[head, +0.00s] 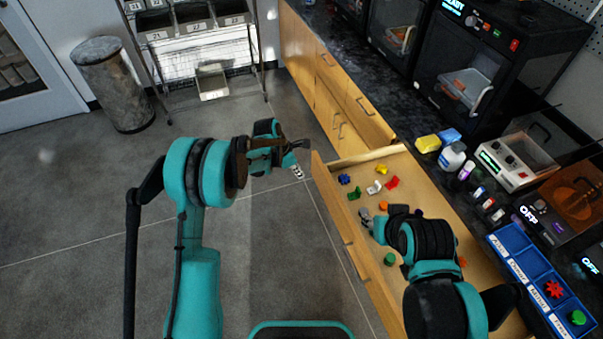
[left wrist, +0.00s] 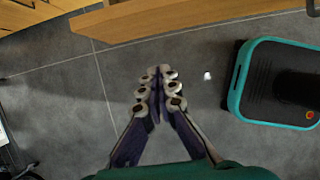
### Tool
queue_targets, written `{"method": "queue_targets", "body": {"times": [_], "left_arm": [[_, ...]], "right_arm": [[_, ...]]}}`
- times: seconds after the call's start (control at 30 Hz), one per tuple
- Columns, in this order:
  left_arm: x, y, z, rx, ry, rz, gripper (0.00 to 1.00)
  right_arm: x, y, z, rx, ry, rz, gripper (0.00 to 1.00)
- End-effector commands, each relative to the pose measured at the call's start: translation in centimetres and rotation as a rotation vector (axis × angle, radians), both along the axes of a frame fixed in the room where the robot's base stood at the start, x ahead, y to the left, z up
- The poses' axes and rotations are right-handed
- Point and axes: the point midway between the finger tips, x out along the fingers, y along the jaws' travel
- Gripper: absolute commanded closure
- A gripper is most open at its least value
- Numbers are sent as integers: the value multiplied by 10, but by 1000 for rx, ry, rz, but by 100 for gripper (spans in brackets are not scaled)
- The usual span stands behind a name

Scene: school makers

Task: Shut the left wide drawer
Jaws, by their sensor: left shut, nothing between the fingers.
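The wide wooden drawer (head: 348,235) is pulled out from the counter, with its front panel facing the floor on the left in the head view. Several small coloured pieces lie inside it. My left gripper (head: 299,160) is just left of the drawer's far front corner, apart from it as far as I can see. In the left wrist view its fingers (left wrist: 157,75) are together and empty, over the floor. The drawer front (left wrist: 150,18) runs along the top of that view. My right gripper (head: 368,217) is over the open drawer; its fingers are too small to judge.
Shut wooden drawers and cupboard doors (head: 325,85) continue beyond the open drawer. The dark counter carries printers (head: 480,65), bottles (head: 453,157) and a blue sorting tray (head: 515,262). A bin (head: 112,85) and rack (head: 200,45) stand at the back left.

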Motion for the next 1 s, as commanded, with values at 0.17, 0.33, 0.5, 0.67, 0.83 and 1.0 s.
{"method": "queue_targets", "body": {"times": [0.17,0.33,0.5,0.67,0.83,1.0], "left_arm": [[5,-13,-39,1,-2,-1,100],[10,-26,-72,1,-3,-2,100],[17,-48,-78,1,-2,-3,100],[22,-62,-77,2,-2,-2,100],[24,-66,-76,2,-2,-1,100],[24,-66,-75,1,-2,-1,100]], "right_arm": [[0,0,-17,0,0,0,60],[0,0,-29,0,0,0,60],[0,0,-38,0,0,0,60],[0,0,-42,0,0,0,60],[0,0,-43,0,0,0,60],[0,0,-42,0,0,0,60]]}}
